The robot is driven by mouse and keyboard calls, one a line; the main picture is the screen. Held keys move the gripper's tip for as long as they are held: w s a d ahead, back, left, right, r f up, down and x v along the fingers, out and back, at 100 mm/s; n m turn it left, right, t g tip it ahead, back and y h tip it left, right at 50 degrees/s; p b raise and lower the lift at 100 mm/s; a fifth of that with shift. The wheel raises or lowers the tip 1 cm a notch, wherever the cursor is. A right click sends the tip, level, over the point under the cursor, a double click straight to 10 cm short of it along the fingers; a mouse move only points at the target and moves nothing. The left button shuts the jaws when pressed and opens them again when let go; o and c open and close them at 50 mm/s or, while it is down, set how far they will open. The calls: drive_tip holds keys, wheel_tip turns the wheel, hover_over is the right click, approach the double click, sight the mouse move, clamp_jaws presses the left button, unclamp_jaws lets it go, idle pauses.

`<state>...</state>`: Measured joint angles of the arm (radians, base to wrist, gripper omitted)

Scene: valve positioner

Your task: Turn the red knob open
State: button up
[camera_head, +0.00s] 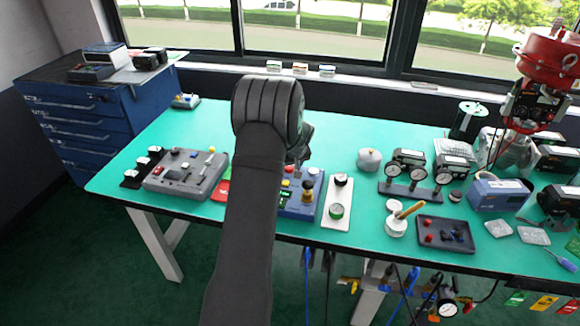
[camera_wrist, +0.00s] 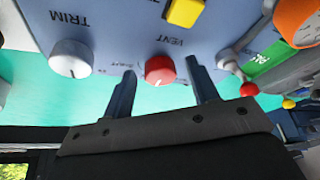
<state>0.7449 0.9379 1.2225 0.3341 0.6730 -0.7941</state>
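The red knob (camera_wrist: 160,70) shows in the wrist view on a light blue-grey panel (camera_wrist: 115,22), near the printed word VENT. It is round with a pale pointer mark. My gripper (camera_wrist: 162,75) is open, one finger on each side of the knob. A gap shows between each finger and the knob; whether the tips reach its depth, I cannot tell. In the head view, my arm and gripper (camera_head: 300,157) are over the blue control box (camera_head: 298,208) and hide part of it. I cannot pick out the red knob surely there.
In the wrist view, a white knob (camera_wrist: 70,58) marked TRIM and a yellow button (camera_wrist: 185,12) are near the red knob. In the head view, a grey control box (camera_head: 187,177) is left, and a white plate with gauge (camera_head: 336,211) is right, on the green table (camera_head: 340,135).

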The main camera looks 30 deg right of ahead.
drive_tip(key=shift+r, duration=0.1)
drive_tip(key=v, duration=1.7)
drive_tip(key=x, duration=1.7)
